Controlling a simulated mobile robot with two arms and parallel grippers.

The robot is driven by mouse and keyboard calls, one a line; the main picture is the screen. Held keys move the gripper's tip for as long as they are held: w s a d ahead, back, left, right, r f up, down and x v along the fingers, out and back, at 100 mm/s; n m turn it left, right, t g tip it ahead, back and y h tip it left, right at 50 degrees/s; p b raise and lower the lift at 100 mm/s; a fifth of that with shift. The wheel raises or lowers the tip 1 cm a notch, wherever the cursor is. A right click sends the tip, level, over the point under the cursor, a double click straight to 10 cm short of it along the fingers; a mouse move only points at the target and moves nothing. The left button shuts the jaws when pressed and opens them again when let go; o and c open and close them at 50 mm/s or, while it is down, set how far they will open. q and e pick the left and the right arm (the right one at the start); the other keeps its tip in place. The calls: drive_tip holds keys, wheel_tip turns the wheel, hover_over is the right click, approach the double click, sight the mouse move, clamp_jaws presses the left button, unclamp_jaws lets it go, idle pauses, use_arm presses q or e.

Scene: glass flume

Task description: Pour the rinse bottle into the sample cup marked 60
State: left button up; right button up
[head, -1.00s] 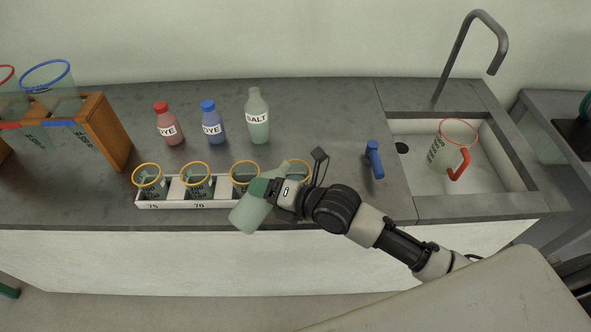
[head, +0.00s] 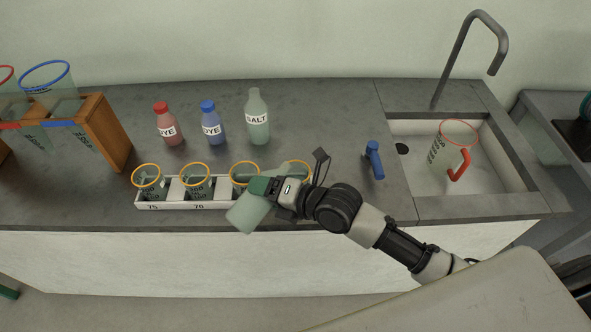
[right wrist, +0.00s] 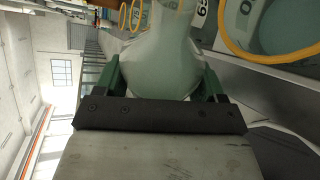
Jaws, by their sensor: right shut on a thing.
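My right gripper (head: 272,187) is shut on the rinse bottle (head: 249,213), a pale green bottle held tilted in front of the cup tray (head: 222,206). Its neck points up and right, toward the rightmost cup (head: 304,172). In the right wrist view the bottle (right wrist: 160,65) sits between the fingers, its neck toward the top. Several orange-rimmed sample cups stand in the white tray. The front labels read 75 under the left cup (head: 149,183) and 70 under the second (head: 197,182). The bottle and gripper hide the labels further right in the head view. My left gripper is not in view.
Behind stand a red dye bottle (head: 168,126), a blue dye bottle (head: 211,124) and a salt bottle (head: 257,119). A wooden rack (head: 104,131) is at left.

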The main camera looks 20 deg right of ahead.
drive_tip(key=shift+r+m+y, duration=0.25)
drive_tip(key=shift+m+y, duration=0.05)
idle(0.5)
drive_tip(key=shift+w+d+r+m+y+b, duration=0.15)
drive_tip(key=shift+d+r+m+y+b, duration=0.2)
drive_tip(key=shift+r+m+b, duration=0.4)
idle(2.4)
drive_tip(key=shift+s+a+f+n+p, duration=0.15)
drive_tip(key=shift+a+n+p, duration=0.25)
drive_tip(key=shift+p, duration=0.5)
drive_tip(key=shift+d+f+n+h, duration=0.1)
drive_tip(key=shift+f+n+h, duration=0.55)
drive_tip(key=shift+f, duration=0.35)
